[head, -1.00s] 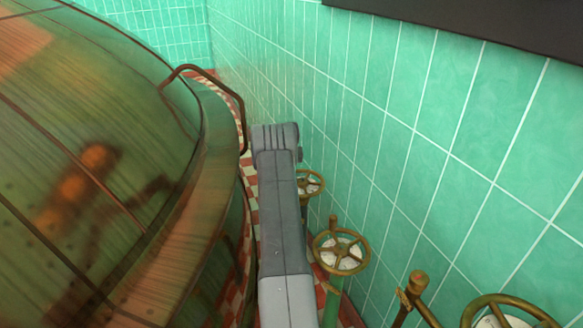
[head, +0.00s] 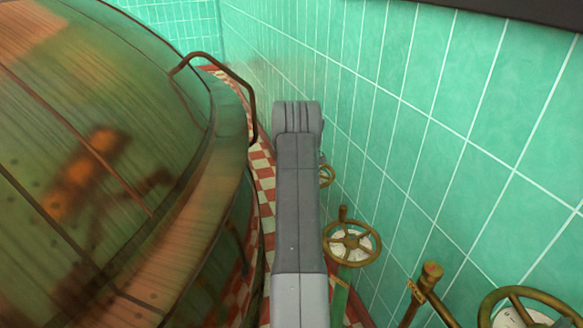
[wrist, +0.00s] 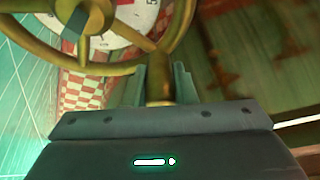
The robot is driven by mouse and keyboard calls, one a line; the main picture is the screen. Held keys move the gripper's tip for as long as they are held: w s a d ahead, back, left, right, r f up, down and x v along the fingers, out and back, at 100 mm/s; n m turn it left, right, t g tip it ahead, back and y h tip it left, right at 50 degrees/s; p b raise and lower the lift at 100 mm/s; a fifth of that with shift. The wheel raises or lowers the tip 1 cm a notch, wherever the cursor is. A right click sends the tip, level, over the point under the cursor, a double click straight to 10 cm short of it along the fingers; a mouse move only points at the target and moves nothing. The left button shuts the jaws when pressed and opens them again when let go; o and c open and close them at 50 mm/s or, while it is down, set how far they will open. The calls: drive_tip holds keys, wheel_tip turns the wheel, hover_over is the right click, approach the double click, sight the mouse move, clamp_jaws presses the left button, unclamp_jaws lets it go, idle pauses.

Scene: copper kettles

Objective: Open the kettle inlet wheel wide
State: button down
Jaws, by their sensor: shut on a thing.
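In the head view, a far brass wheel (head: 328,175) shows only in part beside my grey arm, which hides the rest. My gripper is hidden there too. I cannot read the wheel's position from the dial.
The large copper kettle (head: 90,170) with a bent rail (head: 252,105) stands on the left. A green tiled wall (head: 450,130) runs along the right. Two more brass wheels, a middle one (head: 352,262) and a near one (head: 485,312), stand by the wall. The floor between is narrow.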

drive_tip(key=s+n+g, duration=0.1)
drive_tip(key=n, duration=0.1)
drive_tip(key=s+d+n, duration=0.1)
drive_tip(key=s+n, duration=0.1)
drive_tip(key=shift+d+f+n+g+b, duration=0.1)
drive_tip(key=shift+d+n+g+b, duration=0.1)
drive_tip(key=shift+n+g+b, duration=0.15)
drive_tip(key=n, duration=0.1)
drive_tip(key=s+d+n+g, duration=0.1)
drive_tip(key=shift+s+d+n+y, duration=0.15)
drive_tip(key=shift+s+n+y, duration=0.1)
drive_tip(key=shift+n+y, duration=0.1)
drive_tip(key=d+n, duration=0.1)
drive_tip(key=s+n+g, duration=0.1)
drive_tip(key=shift+d+n, duration=0.35)
drive_tip(key=shift+n, duration=0.05)
drive_tip(key=d+n, duration=0.1)
drive_tip(key=d+n+g+h+p, duration=0.1)
drive_tip(key=n, duration=0.1)
drive_tip(key=shift+s+d+n+g, duration=0.25)
drive_tip(key=shift+s+n, duration=0.05)
drive_tip(key=shift+s, duration=0.1)
drive_tip(key=shift+d+p, duration=0.35)
drive_tip(key=shift+d, duration=0.5)
drive_tip(key=shift+w+d+h, duration=0.15)
drive_tip(key=shift+d+h, duration=0.1)
drive_tip(key=shift+d, duration=0.75)
drive_tip(key=c, duration=1.2)
unclamp_jaws()
drive_tip(key=shift+d, duration=0.1)
